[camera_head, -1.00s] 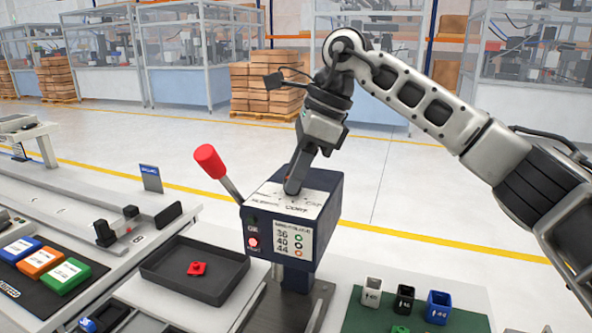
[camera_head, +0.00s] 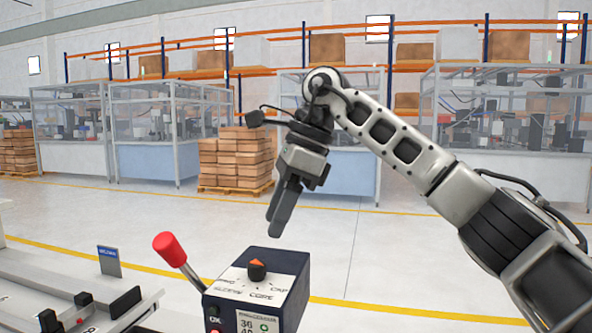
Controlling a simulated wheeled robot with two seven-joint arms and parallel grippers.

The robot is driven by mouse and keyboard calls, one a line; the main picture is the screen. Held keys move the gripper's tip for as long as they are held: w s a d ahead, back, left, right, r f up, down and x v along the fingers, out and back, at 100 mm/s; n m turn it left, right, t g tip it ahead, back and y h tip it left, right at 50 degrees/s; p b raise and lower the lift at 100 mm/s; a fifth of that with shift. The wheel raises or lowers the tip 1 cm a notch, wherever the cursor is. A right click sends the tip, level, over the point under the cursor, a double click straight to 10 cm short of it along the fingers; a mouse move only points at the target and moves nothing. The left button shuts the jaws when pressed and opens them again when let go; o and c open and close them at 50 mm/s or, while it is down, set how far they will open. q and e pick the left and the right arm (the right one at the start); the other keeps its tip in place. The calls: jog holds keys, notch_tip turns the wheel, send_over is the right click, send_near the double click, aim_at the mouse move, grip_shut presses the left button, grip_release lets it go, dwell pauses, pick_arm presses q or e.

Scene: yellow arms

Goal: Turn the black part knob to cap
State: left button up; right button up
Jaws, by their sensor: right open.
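The knob (camera_head: 257,271) is small and black with an orange mark. It stands on the white top plate of a dark blue box (camera_head: 291,296). Printed labels surround it; one to its right seems to read "CAP", one in front "CORE". I cannot tell exactly which label the knob points at. My right gripper (camera_head: 277,222) hangs above the box, open and empty, with its fingers pointing down and clear of the knob. My left gripper is not in view.
A lever with a red grip (camera_head: 169,249) rises at the box's left side. A small blue sign (camera_head: 109,261) and rail fixtures (camera_head: 75,315) stand at the left. Stacked cartons (camera_head: 237,158) and glass cells are far behind, across open floor.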

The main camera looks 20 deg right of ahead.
jog(key=v, duration=0.8)
jog(key=shift+r+p, duration=0.25)
jog(key=shift+p, duration=0.1)
jog(key=shift+s+f, duration=0.1)
